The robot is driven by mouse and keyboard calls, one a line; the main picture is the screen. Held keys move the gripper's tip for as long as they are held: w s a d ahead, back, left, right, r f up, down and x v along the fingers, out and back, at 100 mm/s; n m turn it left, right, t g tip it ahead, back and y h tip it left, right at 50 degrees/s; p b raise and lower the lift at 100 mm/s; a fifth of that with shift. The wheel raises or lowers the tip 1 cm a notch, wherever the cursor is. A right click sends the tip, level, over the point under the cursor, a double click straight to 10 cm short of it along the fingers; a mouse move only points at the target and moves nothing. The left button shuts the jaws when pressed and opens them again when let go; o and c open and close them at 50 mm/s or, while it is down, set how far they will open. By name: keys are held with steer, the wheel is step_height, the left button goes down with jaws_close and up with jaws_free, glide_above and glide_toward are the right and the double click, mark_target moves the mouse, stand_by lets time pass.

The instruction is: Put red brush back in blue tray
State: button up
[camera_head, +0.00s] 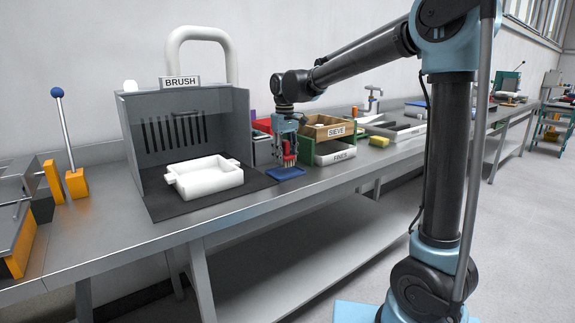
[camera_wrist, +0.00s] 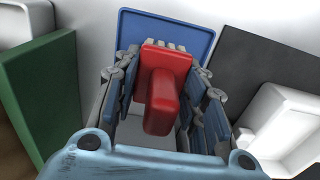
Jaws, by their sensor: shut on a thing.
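The red brush (camera_wrist: 163,85) is between the fingers of my gripper (camera_wrist: 163,95), which is shut on it. In the head view the brush (camera_head: 289,158) hangs from my gripper (camera_head: 288,145), just above the blue tray (camera_head: 286,174). The blue tray is a small shallow tray on the bench; in the wrist view its rim (camera_wrist: 207,38) shows beyond the brush. The brush and fingers hide part of the tray. I cannot tell whether the brush touches it.
Left of the tray is a dark mat (camera_head: 172,206) with a white mould (camera_head: 207,178) inside a grey booth labelled BRUSH (camera_head: 180,82). Right of it stand a green-sided wooden SIEVE box (camera_head: 327,127) and a FINER bin (camera_head: 340,156). A yellow sponge (camera_head: 379,142) lies farther right.

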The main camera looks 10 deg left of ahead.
mark_target(285, 163)
steer(key=shift+f, duration=1.5)
steer(key=o, duration=1.3)
steer(key=shift+f, duration=0.1)
